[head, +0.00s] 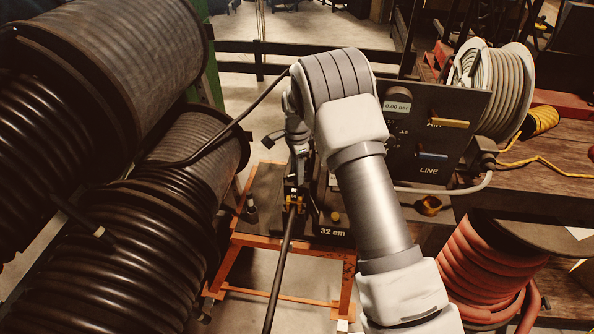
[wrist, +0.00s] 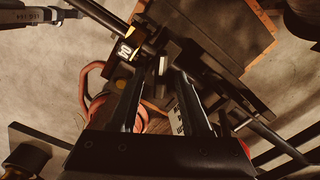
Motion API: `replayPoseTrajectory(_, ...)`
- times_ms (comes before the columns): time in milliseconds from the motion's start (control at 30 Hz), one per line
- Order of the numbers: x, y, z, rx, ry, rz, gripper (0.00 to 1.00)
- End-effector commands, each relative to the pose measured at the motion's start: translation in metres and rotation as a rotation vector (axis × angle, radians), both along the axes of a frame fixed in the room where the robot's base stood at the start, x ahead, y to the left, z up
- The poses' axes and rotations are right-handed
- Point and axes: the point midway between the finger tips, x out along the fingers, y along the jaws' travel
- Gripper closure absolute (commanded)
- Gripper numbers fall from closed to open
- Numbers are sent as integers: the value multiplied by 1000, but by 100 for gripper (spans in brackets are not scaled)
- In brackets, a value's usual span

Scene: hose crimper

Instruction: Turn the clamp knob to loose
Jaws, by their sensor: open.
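A black hose (head: 280,270) runs from that fitting toward the front. I cannot tell for certain which part is the clamp knob. A dark block of the crimper (wrist: 195,62) lies just beyond the fingertips in the wrist view. Whether the fingers touch it is unclear. My arm hides part of the crimper in the head view.
Large black hose reels (head: 110,60) fill the left. A panel (head: 440,125) with a gauge and coloured levers stands right of my arm. A red hose coil (head: 485,270) is at lower right. The orange bench frame (head: 270,242) stands below.

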Motion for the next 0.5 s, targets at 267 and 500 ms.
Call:
replayPoseTrajectory(267,0,0,0,0,0,0,74)
replayPoseTrajectory(500,0,0,0,0,1,0,100)
